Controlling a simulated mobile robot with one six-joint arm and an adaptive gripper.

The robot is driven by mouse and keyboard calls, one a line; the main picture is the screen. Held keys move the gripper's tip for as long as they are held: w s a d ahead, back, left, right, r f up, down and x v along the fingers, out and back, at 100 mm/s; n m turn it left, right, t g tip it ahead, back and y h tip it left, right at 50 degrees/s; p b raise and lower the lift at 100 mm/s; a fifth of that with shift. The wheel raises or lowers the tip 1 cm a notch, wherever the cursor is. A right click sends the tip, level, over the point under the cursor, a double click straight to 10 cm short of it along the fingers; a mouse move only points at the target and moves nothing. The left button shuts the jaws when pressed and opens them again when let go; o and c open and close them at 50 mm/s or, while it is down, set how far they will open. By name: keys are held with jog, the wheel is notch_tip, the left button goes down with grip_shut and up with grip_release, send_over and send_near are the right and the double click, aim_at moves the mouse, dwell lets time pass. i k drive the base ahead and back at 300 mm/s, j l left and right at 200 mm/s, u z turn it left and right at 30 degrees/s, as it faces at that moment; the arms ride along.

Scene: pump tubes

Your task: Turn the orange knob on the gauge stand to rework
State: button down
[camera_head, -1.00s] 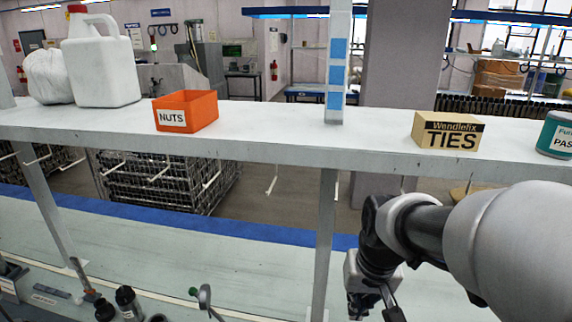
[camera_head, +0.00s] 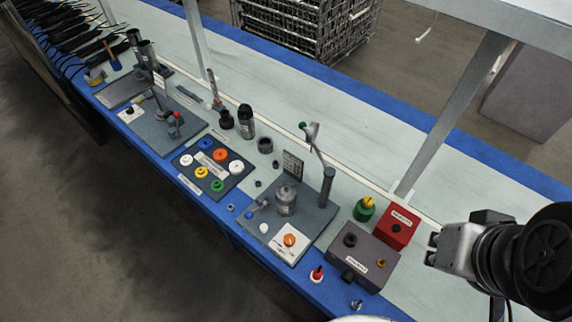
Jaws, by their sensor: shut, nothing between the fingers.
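The orange knob (camera_head: 289,240) sits on a white square plate (camera_head: 301,234) at the front of a grey gauge stand (camera_head: 318,223), on the bench in the middle of the head view. Its pointer direction and any label are too small to read. The stand also carries a grey cylinder (camera_head: 286,200) and an upright dark panel (camera_head: 292,166). My gripper (camera_head: 432,249) is at the right of the view, well to the right of the knob and apart from it. It is shut and empty.
Between knob and gripper stand a grey box (camera_head: 362,258), a red box (camera_head: 397,228), a green-and-yellow bottle (camera_head: 364,208) and a small red cone-shaped item (camera_head: 317,274). A lamp arm (camera_head: 318,150) rises behind the stand. A tray of coloured caps (camera_head: 232,181) lies left.

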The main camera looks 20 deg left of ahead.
aim_at(288, 238)
jog(key=u, duration=1.1)
